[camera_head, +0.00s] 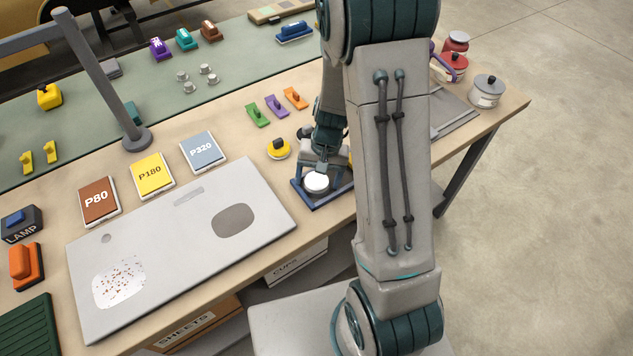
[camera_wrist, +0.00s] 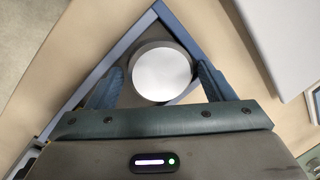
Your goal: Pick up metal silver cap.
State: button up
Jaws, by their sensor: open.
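The silver metal cap (camera_wrist: 161,73) is a round disc with a bright flat top. It sits on a small blue-rimmed tray (camera_head: 327,197), and the cap also shows in the head view (camera_head: 317,183), just below my gripper. My gripper (camera_wrist: 160,85) is open, with one blue finger on each side of the cap in the wrist view. I cannot tell whether the fingers touch it. My arm hides part of the tray's right side in the head view.
A large grey panel (camera_head: 180,250) lies left of the tray. A yellow-based knob (camera_head: 279,149) stands just behind it. Sanding-sheet boxes (camera_head: 203,152) stand behind the panel. Several small silver pieces (camera_head: 189,87) stand on the green mat. Jars (camera_head: 487,91) stand at the right end.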

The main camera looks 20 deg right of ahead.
jog(key=shift+f, duration=0.15)
jog(key=c, duration=0.8)
jog(key=shift+o, duration=0.2)
